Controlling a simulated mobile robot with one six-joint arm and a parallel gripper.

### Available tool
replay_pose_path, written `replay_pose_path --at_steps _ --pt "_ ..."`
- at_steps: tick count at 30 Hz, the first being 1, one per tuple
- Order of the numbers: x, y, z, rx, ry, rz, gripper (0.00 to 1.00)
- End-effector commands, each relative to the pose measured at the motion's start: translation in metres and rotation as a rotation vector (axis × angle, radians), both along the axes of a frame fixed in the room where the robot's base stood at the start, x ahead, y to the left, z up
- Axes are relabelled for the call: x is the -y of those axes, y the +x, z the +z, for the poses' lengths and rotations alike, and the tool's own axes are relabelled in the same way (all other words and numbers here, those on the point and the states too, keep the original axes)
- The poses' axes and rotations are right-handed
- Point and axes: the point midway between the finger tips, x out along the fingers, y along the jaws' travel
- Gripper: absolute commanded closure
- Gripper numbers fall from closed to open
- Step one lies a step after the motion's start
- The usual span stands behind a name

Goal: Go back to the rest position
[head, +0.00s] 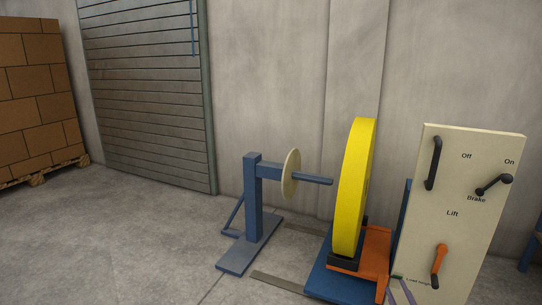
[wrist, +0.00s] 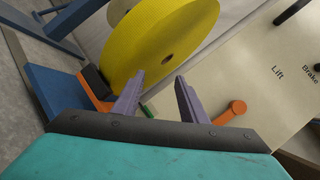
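My gripper (wrist: 160,84) shows in the wrist view with its two purple-grey fingers apart and nothing between them. It is in front of the control panel (wrist: 225,68), beside the orange Lift lever (wrist: 230,112) and the yellow tape roll (wrist: 160,42). In the head view the Lift lever (head: 439,262) hangs tilted on the panel (head: 440,190). A small purple-grey piece at the panel's lower left edge looks like part of my gripper; the rest is out of frame. The yellow roll (head: 353,190) stands upright on an orange cradle (head: 374,258).
A blue stand (head: 254,205) holds a pale disc (head: 291,173) on a horizontal shaft left of the roll. A blue base (head: 340,285) lies under the cradle. Black Off and Brake handles stick out of the panel. Stacked boxes (head: 38,90) stand far left. The left floor is clear.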

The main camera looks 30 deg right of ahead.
Motion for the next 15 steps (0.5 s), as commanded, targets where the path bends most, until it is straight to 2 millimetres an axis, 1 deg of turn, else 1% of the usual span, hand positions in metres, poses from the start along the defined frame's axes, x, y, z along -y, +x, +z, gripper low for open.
replay_pose_path --at_steps 1,5,6,8,11,15 --pt "-0.014 0.016 0.010 -0.002 0.003 0.030 0.61" --pt "-0.048 0.052 0.019 -0.012 0.009 0.103 0.61" --pt "-0.059 0.062 0.021 -0.019 0.009 0.127 0.61" --pt "-0.077 0.077 0.023 -0.028 0.009 0.164 0.61" --pt "-0.110 0.101 0.027 -0.051 0.006 0.230 0.61" --pt "-0.159 0.132 0.032 -0.087 -0.004 0.329 0.61"
